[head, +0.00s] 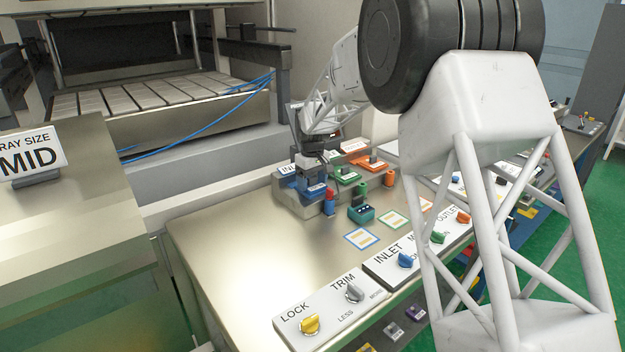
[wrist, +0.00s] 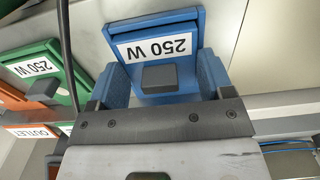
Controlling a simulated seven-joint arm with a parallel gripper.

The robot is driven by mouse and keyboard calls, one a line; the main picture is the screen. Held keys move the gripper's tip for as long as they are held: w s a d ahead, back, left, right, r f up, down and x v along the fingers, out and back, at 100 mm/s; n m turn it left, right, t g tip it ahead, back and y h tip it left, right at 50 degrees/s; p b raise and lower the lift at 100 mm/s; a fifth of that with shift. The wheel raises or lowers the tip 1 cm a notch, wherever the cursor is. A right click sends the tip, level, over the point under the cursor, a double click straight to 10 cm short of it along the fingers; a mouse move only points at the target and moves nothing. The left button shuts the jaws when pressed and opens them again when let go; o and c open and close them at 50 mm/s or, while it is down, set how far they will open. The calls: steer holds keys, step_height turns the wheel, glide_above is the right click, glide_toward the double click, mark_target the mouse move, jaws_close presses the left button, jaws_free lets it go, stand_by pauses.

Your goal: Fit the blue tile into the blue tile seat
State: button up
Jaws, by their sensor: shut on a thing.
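The blue tile (wrist: 160,60), with a white "250 W" label and a dark grey block on it, lies between the two blue-padded fingers of my gripper (wrist: 163,85) in the wrist view. My gripper is shut on it. The blue tile seat (wrist: 200,22) shows as a blue rim around the tile's far end; whether the tile lies flush in it I cannot tell. In the head view my gripper (head: 312,168) points down at the stepped grey stand, over its blue, left end. Tile and seat are small and partly hidden there.
Right of the blue place are a green tile (head: 346,176) and an orange tile (head: 372,163). In front stand a red-topped blue peg (head: 329,202), an orange peg (head: 389,178) and a teal box (head: 361,213). The metal table (head: 240,255) is clear at front left.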

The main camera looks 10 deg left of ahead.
mark_target(313, 177)
steer(key=shift+f, duration=0.15)
steer(key=o, duration=1)
steer(key=shift+r, duration=3.9)
steer(key=shift+s+d, duration=0.1)
